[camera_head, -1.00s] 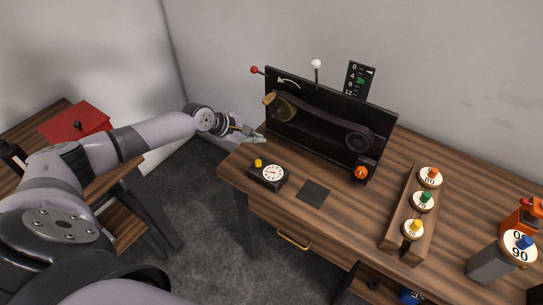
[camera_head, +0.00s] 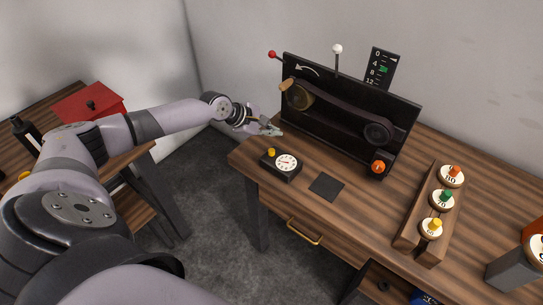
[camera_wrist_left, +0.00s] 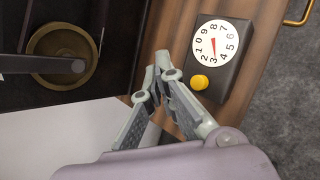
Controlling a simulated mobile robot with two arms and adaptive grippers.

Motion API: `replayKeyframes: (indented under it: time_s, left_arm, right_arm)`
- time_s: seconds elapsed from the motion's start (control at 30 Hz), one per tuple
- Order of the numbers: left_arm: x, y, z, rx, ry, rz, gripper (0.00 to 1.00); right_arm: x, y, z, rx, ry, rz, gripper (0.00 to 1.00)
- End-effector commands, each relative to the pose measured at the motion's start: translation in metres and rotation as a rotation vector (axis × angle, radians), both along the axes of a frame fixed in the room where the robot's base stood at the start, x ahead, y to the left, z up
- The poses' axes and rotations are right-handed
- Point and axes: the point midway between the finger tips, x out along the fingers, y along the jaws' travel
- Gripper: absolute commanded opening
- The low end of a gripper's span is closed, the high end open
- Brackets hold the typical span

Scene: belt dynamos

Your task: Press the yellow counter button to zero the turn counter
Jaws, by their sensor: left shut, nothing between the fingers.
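The turn counter (camera_head: 293,171) is a dark box on the table's near left part, with a white numbered dial and a red hand. Its yellow counter button (camera_head: 271,152) stands on top, left of the dial. In the left wrist view the button (camera_wrist_left: 200,82) is right of the fingertips, and the dial (camera_wrist_left: 222,42) is above it. My left gripper (camera_head: 279,132) is shut and empty. In the head view it appears just above and behind the counter, apart from the button. The shut fingertips also show in the left wrist view (camera_wrist_left: 160,72). My right gripper is not in view.
The black belt panel (camera_head: 345,115) with its pulleys stands behind the counter, close to my left gripper. A dark square pad (camera_head: 327,187) lies right of the counter. A wooden rack (camera_head: 407,235) holds several numbered discs farther right. A red box (camera_head: 88,103) sits on the left table.

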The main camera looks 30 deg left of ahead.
Motion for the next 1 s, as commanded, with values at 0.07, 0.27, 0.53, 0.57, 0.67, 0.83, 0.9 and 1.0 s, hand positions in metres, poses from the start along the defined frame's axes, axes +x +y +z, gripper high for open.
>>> replayKeyframes:
  time_s: [0.07,0.27,0.53,0.57,0.67,0.83,0.9,1.0]
  left_arm:
    - [0.0,0.001,-0.018,0.001,0.0,0.001,0.0]
    - [0.0,0.0,-0.038,-0.001,0.002,0.001,0.0]
    - [0.0,0.0,-0.055,0.0,0.002,0.001,0.0]
    - [0.0,0.0,-0.055,0.0,0.001,0.001,0.0]
    - [0.0,0.0,-0.054,0.001,0.0,0.001,0.0]
    - [0.0,0.0,-0.054,0.0,0.0,0.0,0.0]
    - [0.0,0.0,-0.054,0.0,0.0,0.0,0.0]
    - [0.0,0.0,-0.054,0.0,0.0,0.0,0.0]
  right_arm:
    - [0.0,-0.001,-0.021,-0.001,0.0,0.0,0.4]
    - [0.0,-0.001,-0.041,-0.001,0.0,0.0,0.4]
    - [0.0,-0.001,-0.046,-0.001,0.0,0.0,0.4]
    - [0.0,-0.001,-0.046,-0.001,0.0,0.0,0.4]
    - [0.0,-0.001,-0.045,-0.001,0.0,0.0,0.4]
    - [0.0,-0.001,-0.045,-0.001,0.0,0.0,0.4]
    - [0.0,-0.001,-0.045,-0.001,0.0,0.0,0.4]
    - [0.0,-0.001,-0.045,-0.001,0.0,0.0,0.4]
